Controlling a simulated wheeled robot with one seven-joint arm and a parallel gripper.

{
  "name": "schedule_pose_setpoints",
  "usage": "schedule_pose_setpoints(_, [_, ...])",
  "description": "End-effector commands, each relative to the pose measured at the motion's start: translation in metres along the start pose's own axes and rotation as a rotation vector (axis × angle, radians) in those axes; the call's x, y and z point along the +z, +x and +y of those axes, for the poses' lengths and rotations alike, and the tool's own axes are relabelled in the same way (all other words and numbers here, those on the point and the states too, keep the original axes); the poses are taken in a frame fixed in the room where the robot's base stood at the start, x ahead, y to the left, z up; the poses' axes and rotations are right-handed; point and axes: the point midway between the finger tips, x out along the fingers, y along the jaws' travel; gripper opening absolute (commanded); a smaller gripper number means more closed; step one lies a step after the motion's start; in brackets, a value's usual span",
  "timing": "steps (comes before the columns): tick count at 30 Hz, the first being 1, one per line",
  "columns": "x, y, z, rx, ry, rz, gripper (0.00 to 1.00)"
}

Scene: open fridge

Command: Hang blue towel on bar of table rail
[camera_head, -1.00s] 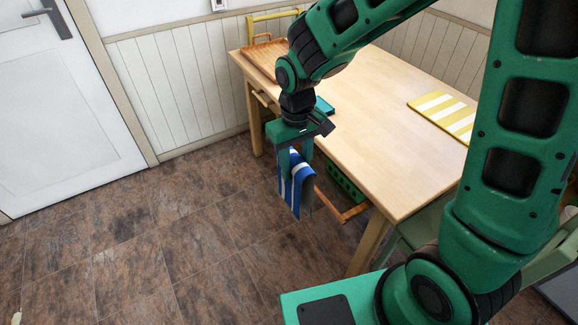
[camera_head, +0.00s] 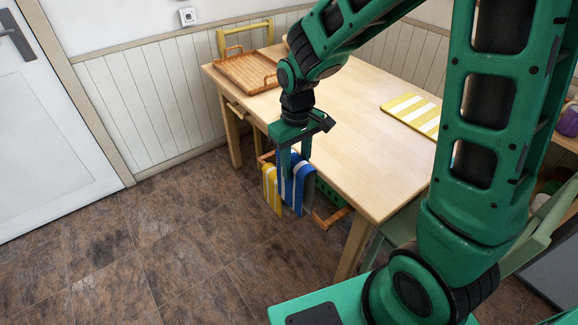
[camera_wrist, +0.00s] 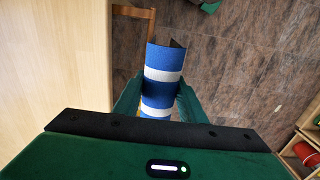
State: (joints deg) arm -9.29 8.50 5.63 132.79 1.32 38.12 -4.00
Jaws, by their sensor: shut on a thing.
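The blue towel (camera_head: 297,192) with white stripes hangs folded over in my gripper (camera_head: 293,160), beside the table's long side and below its top. My gripper points down and is shut on the towel. In the wrist view the towel (camera_wrist: 163,72) shows between the fingers of my gripper (camera_wrist: 158,98). The wooden table rail (camera_head: 333,218) runs along the table side, partly hidden behind the towels. Its bar end also shows in the wrist view (camera_wrist: 134,12). I cannot tell whether the blue towel touches the bar. A yellow striped towel (camera_head: 270,188) hangs just left of it.
The wooden table (camera_head: 345,130) carries a wicker tray (camera_head: 247,70) and a yellow striped mat (camera_head: 412,113). A yellow chair (camera_head: 245,38) stands behind it. A green crate shows partly beneath the table. The tiled floor at left is clear.

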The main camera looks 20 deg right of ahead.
Motion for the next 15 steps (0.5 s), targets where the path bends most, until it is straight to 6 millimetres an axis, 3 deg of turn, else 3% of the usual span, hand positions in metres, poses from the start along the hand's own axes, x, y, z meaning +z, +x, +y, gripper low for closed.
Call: schedule_pose_setpoints(15, [0.0, 0.0, 0.036, 0.0, 0.002, 0.0, 0.14])
